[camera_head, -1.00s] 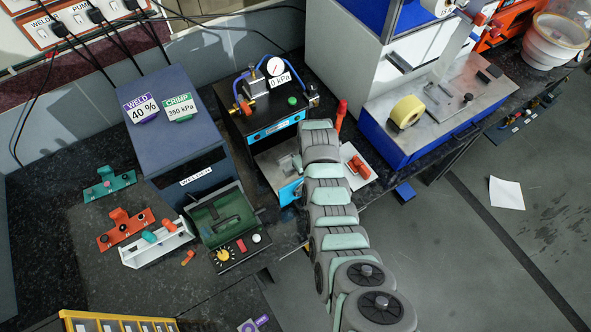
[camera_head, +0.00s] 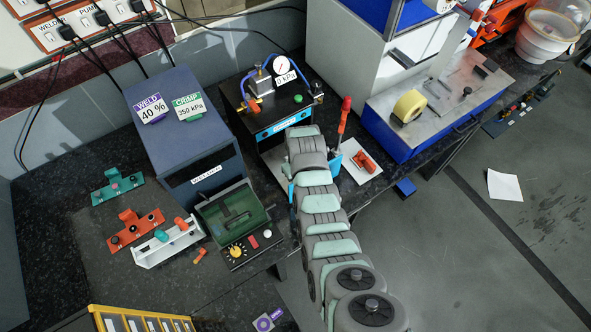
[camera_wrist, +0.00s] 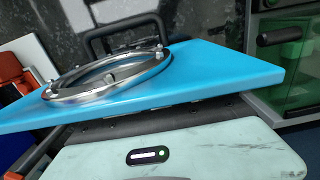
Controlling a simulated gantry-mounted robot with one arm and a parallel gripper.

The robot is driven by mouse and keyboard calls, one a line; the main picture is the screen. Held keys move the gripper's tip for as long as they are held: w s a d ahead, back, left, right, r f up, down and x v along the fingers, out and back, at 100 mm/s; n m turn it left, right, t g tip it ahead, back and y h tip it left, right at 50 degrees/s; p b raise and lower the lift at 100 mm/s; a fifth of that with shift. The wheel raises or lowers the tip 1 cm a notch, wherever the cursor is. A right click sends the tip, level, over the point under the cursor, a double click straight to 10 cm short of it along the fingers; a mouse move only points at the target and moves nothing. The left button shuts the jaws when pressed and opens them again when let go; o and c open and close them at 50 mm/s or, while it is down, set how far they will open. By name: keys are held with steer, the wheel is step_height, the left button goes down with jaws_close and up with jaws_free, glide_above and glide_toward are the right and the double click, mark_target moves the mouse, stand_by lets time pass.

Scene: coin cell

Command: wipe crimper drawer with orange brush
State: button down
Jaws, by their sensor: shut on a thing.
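The crimper (camera_head: 268,100) is a dark box with a gauge reading 0 kPa. Its drawer is partly hidden by my arm; a light blue part (camera_head: 292,190) shows beside the arm. In the wrist view a light blue plate (camera_wrist: 240,70) bears a metal ring (camera_wrist: 105,72), with a black loop handle beyond it. My gripper's pale housing (camera_wrist: 175,155) fills the bottom of that view. Its fingers and what they hold are hidden. An orange-red item (camera_head: 365,162) lies on a white sheet, and a small orange one (camera_head: 200,256) lies near the rack; I cannot tell which is the brush.
A red-handled tool (camera_head: 344,118) stands upright right of the crimper. A green-lidded box (camera_head: 232,212), a white rack (camera_head: 155,252) and teal and orange stands are at left. A blue-sided bench with yellow tape (camera_head: 409,106) is at right. The floor is open at lower right.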

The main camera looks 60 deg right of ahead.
steer(key=shift+r+p, duration=1.8)
steer(key=shift+r, duration=2.3)
